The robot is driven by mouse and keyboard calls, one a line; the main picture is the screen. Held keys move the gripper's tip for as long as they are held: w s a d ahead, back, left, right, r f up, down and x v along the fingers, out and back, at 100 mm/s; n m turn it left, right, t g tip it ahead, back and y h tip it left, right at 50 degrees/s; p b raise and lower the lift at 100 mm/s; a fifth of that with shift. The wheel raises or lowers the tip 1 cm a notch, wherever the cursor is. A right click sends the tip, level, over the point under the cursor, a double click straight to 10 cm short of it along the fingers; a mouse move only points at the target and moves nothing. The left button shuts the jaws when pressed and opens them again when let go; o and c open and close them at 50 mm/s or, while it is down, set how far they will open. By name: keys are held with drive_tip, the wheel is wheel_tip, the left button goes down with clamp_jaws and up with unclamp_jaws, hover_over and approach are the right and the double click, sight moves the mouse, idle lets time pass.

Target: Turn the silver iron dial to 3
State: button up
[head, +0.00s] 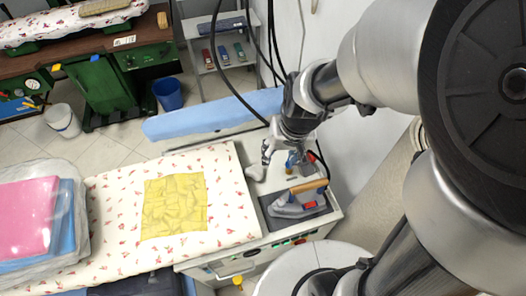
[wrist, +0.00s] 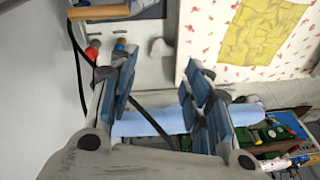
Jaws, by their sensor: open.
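The silver iron (head: 292,207) with a wooden handle (head: 309,186) rests on a dark pad at the right end of the ironing station. Red parts show on its side, but I cannot make out a dial or its setting. In the wrist view only part of the iron, with its wooden handle (wrist: 98,12), shows at the upper left edge. My gripper (head: 281,157) is open and empty above the station, behind the iron and apart from it. In the wrist view its two fingers stand wide apart (wrist: 161,60) with nothing between them.
Small red (wrist: 93,47) and blue-and-yellow (wrist: 120,46) items stand near the iron. A black cable runs close by. A yellow cloth (head: 175,206) lies on the floral board (head: 115,222). Bagged folded clothes (head: 30,225) lie left. A blue padded board (head: 212,113) is behind.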

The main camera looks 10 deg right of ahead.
drive_tip(key=shift+s+a+r+m+y+b, duration=0.3)
drive_tip(key=shift+a+r+m, duration=0.1)
drive_tip(key=shift+a+m, duration=0.2)
drive_tip(key=shift+s+a+r+m+y+b, duration=0.3)
drive_tip(key=shift+a+r+m, duration=0.1)
drive_tip(key=shift+a+m, duration=0.15)
